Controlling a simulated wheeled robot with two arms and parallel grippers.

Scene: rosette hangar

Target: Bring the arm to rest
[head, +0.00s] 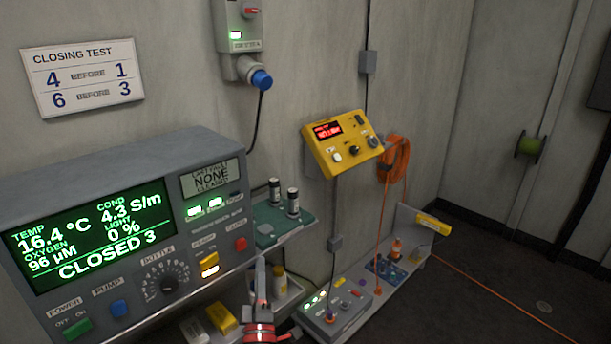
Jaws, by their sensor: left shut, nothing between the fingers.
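My left gripper (261,284) shows at the bottom middle, just right of the grey control console (215,140). Its fingers point up and away, and they are shut with nothing between them. The red wrist part shows below at the picture's lower edge. The gripper is in front of a shelf area with a small yellow-capped bottle beside it; I cannot tell if they touch. My right gripper is not in view.
The console's screen reads CLOSED 3. A green tray (268,238) holds two dark cylinders. A low bench (400,275) with a grey switch box (338,306) stands to the right. A yellow box (342,143) and an orange hose coil (394,158) hang on the wall. The floor at right is mostly clear, crossed by an orange line.

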